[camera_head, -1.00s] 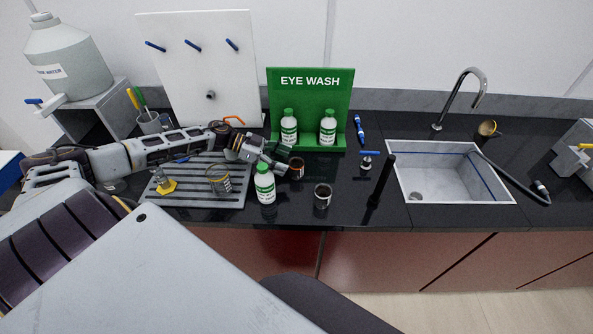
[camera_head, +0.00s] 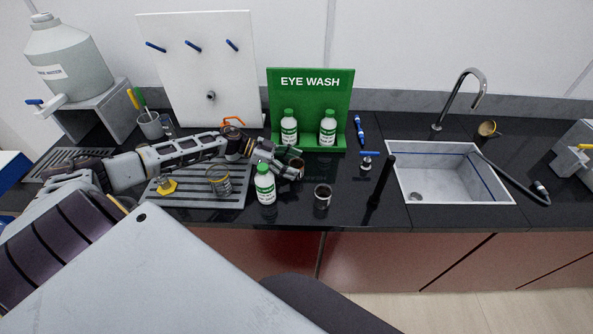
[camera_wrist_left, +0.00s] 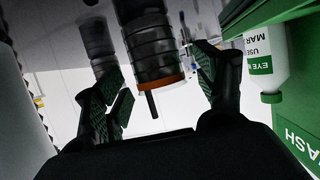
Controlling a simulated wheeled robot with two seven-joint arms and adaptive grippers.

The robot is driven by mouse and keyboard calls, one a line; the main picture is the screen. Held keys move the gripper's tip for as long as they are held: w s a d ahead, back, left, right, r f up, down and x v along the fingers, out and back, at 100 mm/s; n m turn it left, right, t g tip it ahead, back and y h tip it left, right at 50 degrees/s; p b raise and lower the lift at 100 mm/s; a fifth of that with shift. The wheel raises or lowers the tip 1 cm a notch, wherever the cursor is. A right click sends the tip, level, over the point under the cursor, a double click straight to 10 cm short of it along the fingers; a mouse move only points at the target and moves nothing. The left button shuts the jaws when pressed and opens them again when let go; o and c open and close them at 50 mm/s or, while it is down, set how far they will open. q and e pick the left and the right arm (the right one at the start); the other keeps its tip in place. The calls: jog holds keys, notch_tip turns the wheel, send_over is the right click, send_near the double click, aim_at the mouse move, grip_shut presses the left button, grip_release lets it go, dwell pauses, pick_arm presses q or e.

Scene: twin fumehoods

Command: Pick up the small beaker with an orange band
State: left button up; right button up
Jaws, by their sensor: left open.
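The small beaker with an orange band (camera_head: 299,165) stands on the black counter in front of the eye wash stand, partly hidden by my gripper. In the left wrist view the beaker (camera_wrist_left: 152,48) shows dark bands and an orange band at its lower end in the picture. My left gripper (camera_head: 290,168) is open at the beaker. In the wrist view its fingers (camera_wrist_left: 165,82) are spread on either side of the beaker, with gaps visible. My right gripper is not in view.
A green-capped bottle (camera_head: 265,186) stands close in front of the gripper. Another small dark beaker (camera_head: 323,199) is nearer the counter edge. A larger beaker (camera_head: 219,184) stands on the grey rack (camera_head: 205,197). The green eye wash stand (camera_head: 310,105) is behind; a sink (camera_head: 450,178) is right.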

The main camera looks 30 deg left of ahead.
pick_arm(q)
jog(key=shift+x, duration=0.75)
jog(key=shift+c, duration=0.4)
jog(key=c, duration=1.1)
jog(key=shift+r, duration=0.2)
jog(key=shift+r+b, duration=0.3)
jog(key=shift+r, duration=4.6)
